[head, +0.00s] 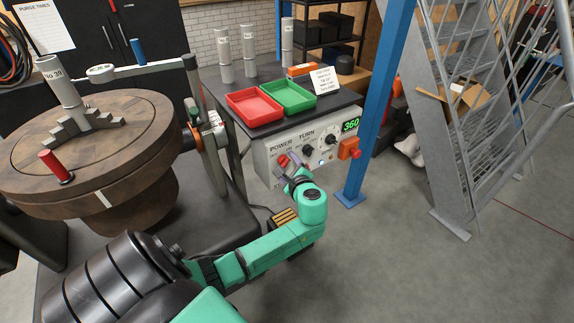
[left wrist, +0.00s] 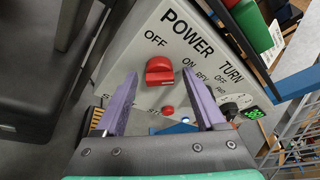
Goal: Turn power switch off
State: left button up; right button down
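The red power switch (left wrist: 160,71) is a rotary knob on the light grey control panel (left wrist: 142,50), below the word POWER, with OFF and ON printed around it. In the head view the switch (head: 283,160) shows just beyond the fingers. I cannot tell clearly which label it points at. My left gripper (head: 292,168) is in front of the panel. In the left wrist view its purple fingers (left wrist: 160,84) are open, one to each side of the knob, with visible gaps. Contact is not visible. My right gripper is not in view.
A black TURN knob (head: 308,150), a green 360 display (head: 351,124) and a red button on an orange box (head: 349,149) lie to the right. A blue post (head: 377,105) stands beside the panel. A round wooden turntable (head: 100,165) is at left.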

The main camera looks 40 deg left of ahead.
pick_arm(q)
grip_shut()
jog(key=shift+f, duration=0.1)
